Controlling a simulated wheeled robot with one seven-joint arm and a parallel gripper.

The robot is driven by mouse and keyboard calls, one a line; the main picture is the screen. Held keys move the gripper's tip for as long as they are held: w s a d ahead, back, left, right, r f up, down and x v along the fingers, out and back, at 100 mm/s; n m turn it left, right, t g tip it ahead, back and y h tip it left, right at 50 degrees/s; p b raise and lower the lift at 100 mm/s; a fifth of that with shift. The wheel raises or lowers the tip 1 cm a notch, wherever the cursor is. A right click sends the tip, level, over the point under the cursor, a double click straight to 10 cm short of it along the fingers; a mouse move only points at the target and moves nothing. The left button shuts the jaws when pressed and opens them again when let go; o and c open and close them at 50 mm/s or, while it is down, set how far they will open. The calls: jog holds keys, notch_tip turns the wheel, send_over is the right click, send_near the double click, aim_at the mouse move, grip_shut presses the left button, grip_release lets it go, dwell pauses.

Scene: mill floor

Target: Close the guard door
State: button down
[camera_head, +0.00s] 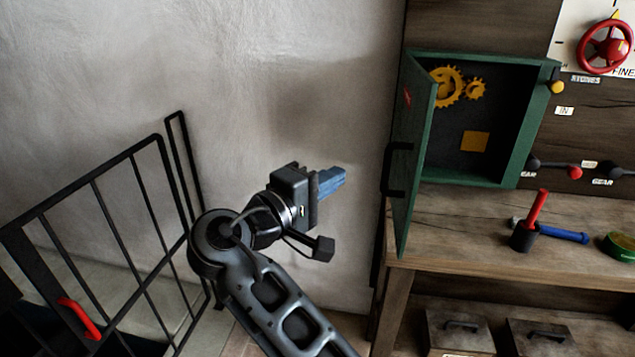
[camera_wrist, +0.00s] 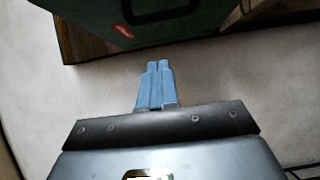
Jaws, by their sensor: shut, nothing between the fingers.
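The guard door (camera_head: 412,150) is a green panel with a black bar handle (camera_head: 396,170). It stands open, swung out from the left side of a green box (camera_head: 480,120) holding yellow gears. In the wrist view the door (camera_wrist: 95,22) and its handle (camera_wrist: 160,10) show at the top, beyond the fingertips. My gripper (camera_head: 340,178) has blue fingers and is left of the door, in front of the white wall, apart from the handle. In the wrist view its fingers (camera_wrist: 157,68) are together and empty. The hinge edge is partly hidden by the door.
A wooden bench (camera_head: 480,225) stands below the box, with a red-handled tool (camera_head: 535,210) and a blue one (camera_head: 572,234) on it. A red handwheel (camera_head: 605,50) and levers are at right. A black railing gate (camera_head: 110,220) with a red handle is at left.

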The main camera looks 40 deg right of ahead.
aim_at(393, 146)
jog(key=s+d+p, duration=0.1)
jog(key=s+d, duration=0.1)
jog(key=d, duration=0.5)
jog(key=shift+d+p, duration=0.25)
jog(key=shift+p, duration=0.05)
jog(key=shift+f, duration=0.1)
